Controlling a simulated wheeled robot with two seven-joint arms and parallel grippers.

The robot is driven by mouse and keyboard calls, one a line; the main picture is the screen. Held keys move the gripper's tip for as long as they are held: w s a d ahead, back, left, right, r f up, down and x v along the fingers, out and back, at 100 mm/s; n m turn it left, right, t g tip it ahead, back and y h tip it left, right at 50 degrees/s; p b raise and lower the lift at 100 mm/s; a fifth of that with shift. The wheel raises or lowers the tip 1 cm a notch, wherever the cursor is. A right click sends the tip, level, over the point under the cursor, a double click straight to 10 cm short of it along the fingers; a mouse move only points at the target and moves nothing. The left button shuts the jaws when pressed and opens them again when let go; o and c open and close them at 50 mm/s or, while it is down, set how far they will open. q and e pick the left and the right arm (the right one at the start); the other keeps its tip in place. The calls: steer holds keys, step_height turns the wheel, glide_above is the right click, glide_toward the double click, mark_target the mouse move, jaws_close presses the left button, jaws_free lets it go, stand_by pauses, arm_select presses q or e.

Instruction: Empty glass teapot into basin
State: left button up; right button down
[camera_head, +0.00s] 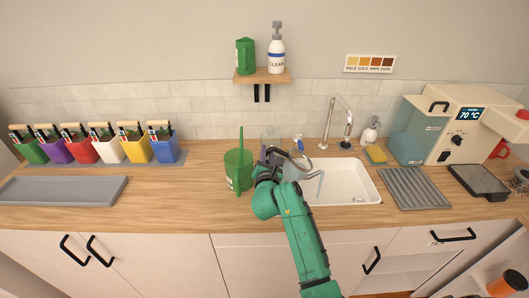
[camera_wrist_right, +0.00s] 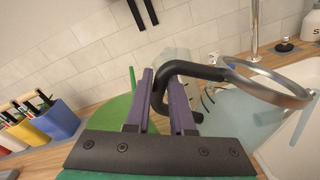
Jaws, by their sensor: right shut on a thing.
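My right gripper (camera_head: 270,161) is shut on the black handle of the glass teapot (camera_head: 299,172), at the left end of the basin. In the right wrist view, the gripper jaws (camera_wrist_right: 163,100) close around the handle, and the teapot (camera_wrist_right: 238,118) shows a metal rim and clear, faintly bluish glass. The teapot looks tilted, with its glass over the basin's left part. The white basin (camera_head: 352,183) is set into the wooden counter. A thin pale-blue streak shows over it; I cannot tell whether it is liquid or spout. My left gripper is out of view.
A green jug (camera_head: 236,170) stands close left of my right gripper. A clear vessel (camera_head: 270,136) is behind it. The tap (camera_head: 333,122) rises behind the basin, and a ribbed grey drainer (camera_head: 413,188) lies to its right.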

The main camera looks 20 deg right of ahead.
steer(key=shift+s+d+r+m+p, duration=0.25)
steer(key=shift+d+r+m+p, duration=0.55)
steer(key=shift+p, duration=0.25)
steer(key=shift+s+d+r+m+p, duration=0.2)
steer(key=shift+d+r+m+p, duration=0.35)
steer(key=shift+r+p, duration=0.4)
steer(key=shift+s+d+r+m+p, duration=0.2)
steer(key=shift+d+r+m+p, duration=0.35)
steer(key=shift+p, duration=0.25)
steer(key=shift+s+d+r+m+p, duration=0.2)
steer(key=shift+d+r+m+p, duration=0.15)
steer(key=shift+d+p, duration=0.35)
steer(key=shift+s, duration=0.1)
steer(key=shift+s+d+r+m, duration=0.2)
steer(key=shift+d+r+m, duration=0.35)
steer(key=shift+d+r, duration=0.15)
steer(key=s+d+r+m, duration=0.1)
steer(key=s+d+m, duration=0.1)
steer(key=d, duration=0.4)
steer(key=s+d+r+m, duration=0.2)
steer(key=d+m, duration=0.3)
steer(key=d, duration=0.1)
steer(key=shift+s+d+r+y, duration=0.15)
steer(key=shift+r+y, duration=0.15)
